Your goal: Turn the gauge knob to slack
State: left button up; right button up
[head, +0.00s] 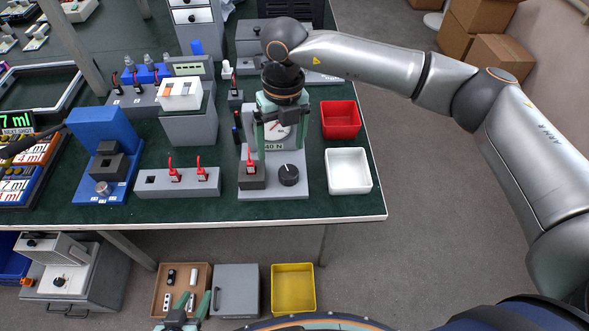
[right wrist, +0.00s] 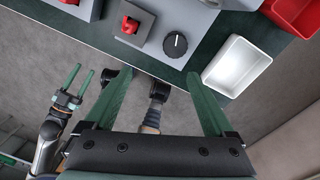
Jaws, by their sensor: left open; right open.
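The gauge knob (head: 289,175) is a round black knob with a small white mark. It sits at the front right of a grey gauge stand (head: 272,190), and it also shows in the right wrist view (right wrist: 175,44). Its position labels are too small to read. Behind it, a white dial gauge (head: 278,131) above a "40 N" label is partly covered by my right gripper (head: 275,142). That gripper is open and empty, above and behind the knob in the head view. My left gripper (head: 190,304) is open and empty, low at the bottom, well away from the stand.
A red-levered switch box (head: 251,176) stands just left of the knob. A white tray (head: 348,171) and a red tray (head: 341,120) lie to its right. A grey box with two red switches (head: 178,182) is further left. The table's front edge (head: 290,219) is close.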

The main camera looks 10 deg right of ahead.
aim_at(289, 173)
jog(key=shift+h, duration=0.4)
jog(key=f, duration=0.4)
jog(key=d+f, duration=0.1)
jog(key=f, duration=0.2)
jog(key=w+f, duration=0.1)
jog(key=f, duration=0.3)
jog(key=shift+d+f+p, duration=0.3)
jog(key=shift+d+f, duration=0.05)
jog(key=c, duration=1.4)
